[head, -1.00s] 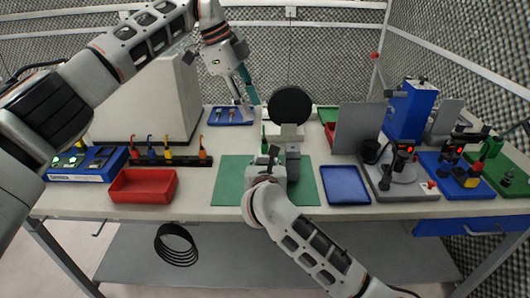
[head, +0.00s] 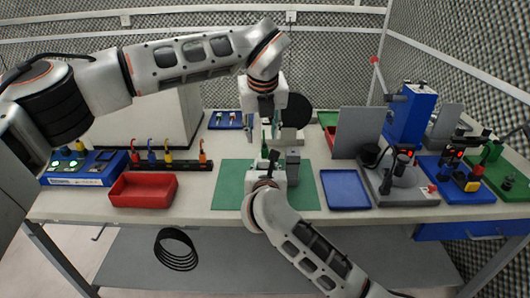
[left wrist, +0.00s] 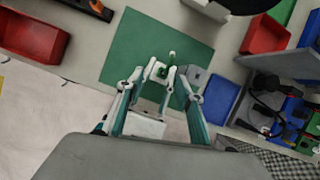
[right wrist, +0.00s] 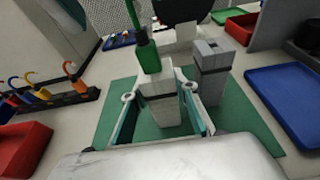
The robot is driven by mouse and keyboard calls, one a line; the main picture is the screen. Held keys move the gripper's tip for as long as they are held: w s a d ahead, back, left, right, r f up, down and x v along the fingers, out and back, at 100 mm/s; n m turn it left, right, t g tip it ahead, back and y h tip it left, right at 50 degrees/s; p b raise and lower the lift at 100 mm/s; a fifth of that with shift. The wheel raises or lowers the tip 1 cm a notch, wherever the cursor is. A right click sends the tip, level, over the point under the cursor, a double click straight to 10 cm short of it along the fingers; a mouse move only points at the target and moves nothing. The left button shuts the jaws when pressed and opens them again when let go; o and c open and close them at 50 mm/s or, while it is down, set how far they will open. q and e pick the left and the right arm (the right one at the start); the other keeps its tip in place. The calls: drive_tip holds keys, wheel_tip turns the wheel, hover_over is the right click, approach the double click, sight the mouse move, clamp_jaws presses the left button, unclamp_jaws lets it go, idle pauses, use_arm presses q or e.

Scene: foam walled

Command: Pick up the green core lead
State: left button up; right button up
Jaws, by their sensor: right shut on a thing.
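The green core lead (right wrist: 148,57) stands upright, a green cylinder with a thin green stem, on top of a pale grey block (right wrist: 160,100) with a dark band. My right gripper (right wrist: 163,112) is shut on that block, over the green mat. In the head view, the lead (head: 265,150) is small, just above my right gripper (head: 265,172). My left gripper (head: 263,132) points down from above, close to the lead.
A grey block (right wrist: 213,72) stands close right of the held one. A rack (head: 172,163) of coloured leads and a red tray (head: 143,190) are on the left. A blue tray (head: 345,190) lies right of the green mat (head: 232,185). A black disc (head: 299,108) stands behind.

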sight(264, 147)
use_arm(q)
drive_tip(key=shift+d+x, duration=0.15)
drive_tip(key=shift+x, duration=1.3)
drive_tip(key=shift+d+x, duration=0.2)
drive_tip(key=shift+x, duration=1.25)
drive_tip(key=shift+s, duration=0.1)
clamp_jaws()
